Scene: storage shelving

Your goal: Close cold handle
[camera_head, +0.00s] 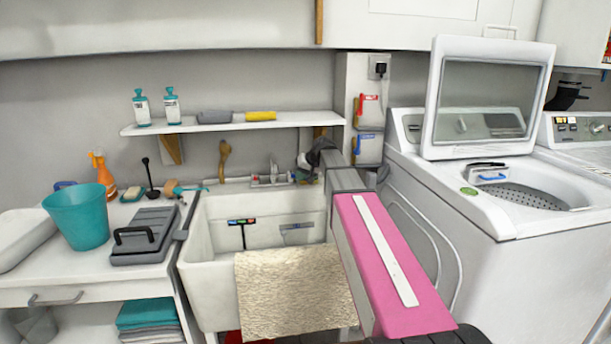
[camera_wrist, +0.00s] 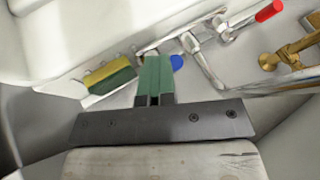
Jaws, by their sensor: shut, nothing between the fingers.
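The sink tap (camera_head: 272,175) is chrome and stands at the back of the white sink (camera_head: 200,240). In the wrist view, the chrome tap (camera_wrist: 205,62) has a red handle end (camera_wrist: 268,11) at the upper right. A blue round end (camera_wrist: 177,62), which looks like the cold handle, shows just right of my gripper's tips. My gripper (camera_wrist: 154,76) has green fingers, shut together with nothing between them. The fingers lie beside the blue end in the picture; I cannot tell whether they touch it. In the head view my pink arm reaches over the sink's right side and hides part of it.
A yellow and green sponge (camera_wrist: 108,80) lies left of the fingers. A brass fitting (camera_wrist: 290,55) is at the right. A shelf (camera_head: 235,123) runs above the sink. A cloth (camera_head: 290,290) hangs over the sink's front. A washing machine (camera_head: 530,270) with its lid raised stands right.

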